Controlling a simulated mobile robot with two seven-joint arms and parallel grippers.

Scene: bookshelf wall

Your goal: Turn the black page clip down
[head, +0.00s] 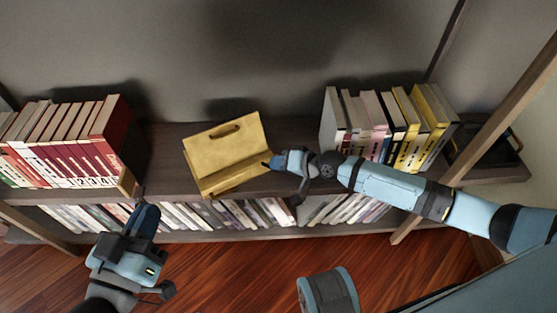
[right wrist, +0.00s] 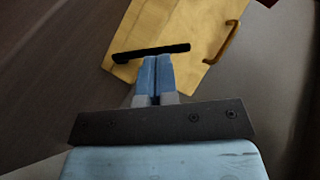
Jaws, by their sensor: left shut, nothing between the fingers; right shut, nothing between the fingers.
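A yellow stand (head: 222,148) with a slot-like handle at its top stands on the upper shelf and leans back. It also shows in the right wrist view (right wrist: 178,25). The black page clip (right wrist: 153,51) is a dark bar across the yellow stand in the right wrist view; I cannot make it out in the head view. My right gripper (head: 270,163) is shut and empty at the stand's right front side. In the right wrist view its fingertips (right wrist: 156,60) are right by the clip; I cannot tell if they touch. My left gripper (head: 148,212) is shut and empty in front of the shelf.
Red-spined books (head: 75,145) stand left of the yellow stand, with a bookend (head: 128,184). More books (head: 385,125) stand to the right, behind my right arm. A lower shelf row of books (head: 225,213) lies below. Shelf surface beside the stand is clear.

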